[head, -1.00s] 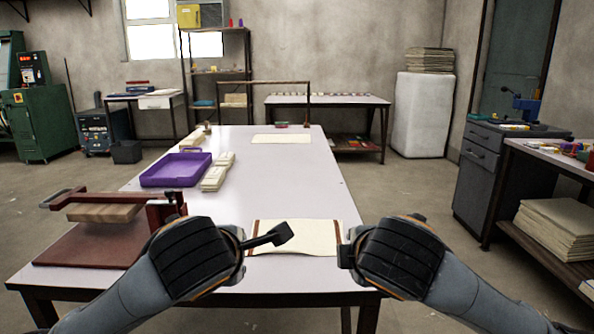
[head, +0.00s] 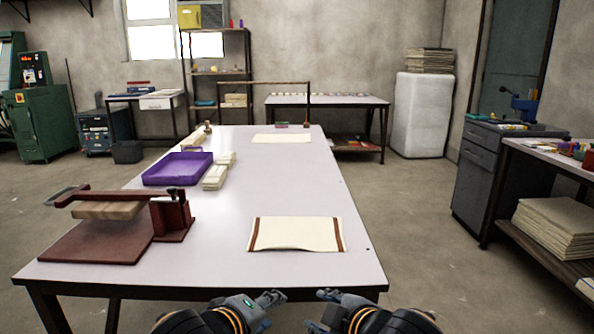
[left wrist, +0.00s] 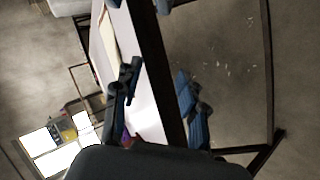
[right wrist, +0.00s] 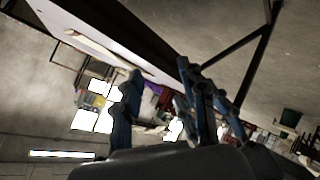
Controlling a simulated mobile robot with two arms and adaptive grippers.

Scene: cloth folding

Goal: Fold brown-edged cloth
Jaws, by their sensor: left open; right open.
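The cream cloth with brown side edges (head: 296,234) lies flat and spread out on the white table (head: 215,256), near its front edge. Its near edge is slightly wavy. My left gripper (head: 277,297) and my right gripper (head: 325,294) are both open and empty, in front of the table's near edge and apart from the cloth. In the left wrist view the left gripper's fingers (left wrist: 160,95) are spread. In the right wrist view the right gripper's fingers (right wrist: 160,80) are spread too.
A dark red press with a wooden block (head: 110,210) stands on the table's left front. A purple tray (head: 177,170) and cream stacks (head: 215,177) lie further back. Another cream cloth (head: 282,138) lies at the far end. The table around the brown-edged cloth is clear.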

